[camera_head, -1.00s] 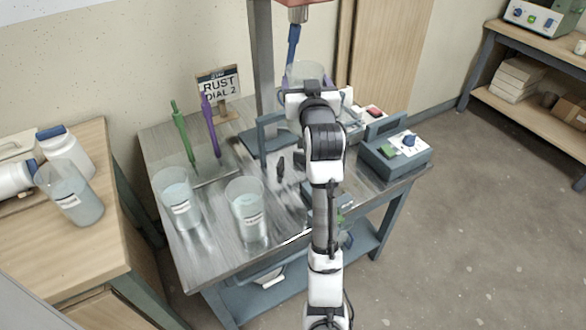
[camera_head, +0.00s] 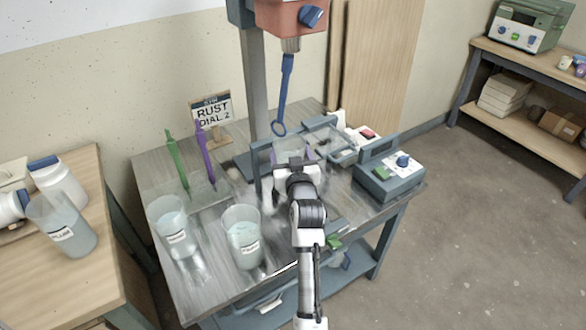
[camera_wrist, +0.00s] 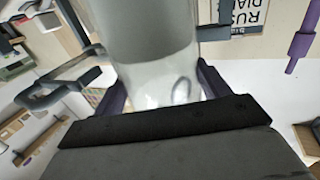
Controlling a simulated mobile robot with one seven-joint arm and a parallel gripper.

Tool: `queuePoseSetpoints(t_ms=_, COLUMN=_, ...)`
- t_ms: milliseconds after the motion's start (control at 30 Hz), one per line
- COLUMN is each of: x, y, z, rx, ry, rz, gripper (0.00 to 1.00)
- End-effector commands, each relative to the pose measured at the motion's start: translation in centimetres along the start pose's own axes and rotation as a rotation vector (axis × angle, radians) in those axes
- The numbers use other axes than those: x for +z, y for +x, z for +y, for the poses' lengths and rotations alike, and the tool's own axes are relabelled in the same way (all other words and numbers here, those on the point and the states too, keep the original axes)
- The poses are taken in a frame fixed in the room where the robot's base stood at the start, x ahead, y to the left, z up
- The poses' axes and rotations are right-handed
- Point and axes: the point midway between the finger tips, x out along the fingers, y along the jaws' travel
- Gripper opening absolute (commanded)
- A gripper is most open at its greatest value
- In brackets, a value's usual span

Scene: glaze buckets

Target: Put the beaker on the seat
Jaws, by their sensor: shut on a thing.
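My gripper (camera_head: 293,163) is shut on a clear glass beaker (camera_head: 289,147), seen from above. In the wrist view the beaker (camera_wrist: 155,55) fills the middle between the dark purple fingers (camera_wrist: 160,95) and holds greyish contents. In the head view the beaker is within a blue-grey frame (camera_head: 257,172), below and beside the blue stirring rod (camera_head: 284,95). The stand's dark base (camera_head: 240,166) shows left of the frame. The seat is mostly hidden by the frame, beaker and my arm; I cannot tell whether the beaker touches it.
Two other labelled beakers (camera_head: 172,228) (camera_head: 243,238) stand at the table's front left. Green (camera_head: 177,157) and purple (camera_head: 204,157) tools stand behind them. A control box (camera_head: 388,178) is at the right. The red stirrer head (camera_head: 290,17) hangs above. Another beaker (camera_head: 62,225) is on the left bench.

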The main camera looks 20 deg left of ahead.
Motion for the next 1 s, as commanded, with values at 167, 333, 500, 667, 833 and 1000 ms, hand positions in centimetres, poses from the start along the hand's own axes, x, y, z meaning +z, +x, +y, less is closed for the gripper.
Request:
queuePoseSetpoints(t_ms=167, x=0.9, y=-0.1, z=0.2, rx=0.005, ry=-0.004, rz=0.018, gripper=0.04)
queuePoseSetpoints(t_ms=333, x=2.5, y=-0.1, z=0.5, rx=0.010, ry=-0.002, rz=0.016, gripper=0.04)
queuePoseSetpoints(t_ms=500, x=4.7, y=-0.1, z=0.5, rx=0.011, ry=-0.004, rz=0.018, gripper=0.04)
queuePoseSetpoints(t_ms=667, x=5.2, y=-0.1, z=0.6, rx=0.012, ry=-0.004, rz=0.021, gripper=0.04)
queuePoseSetpoints(t_ms=833, x=5.2, y=-0.1, z=0.6, rx=0.013, ry=-0.004, rz=0.021, gripper=0.04)
queuePoseSetpoints(t_ms=1000, x=5.9, y=-0.1, z=0.6, rx=0.012, ry=-0.004, rz=0.014, gripper=0.76)
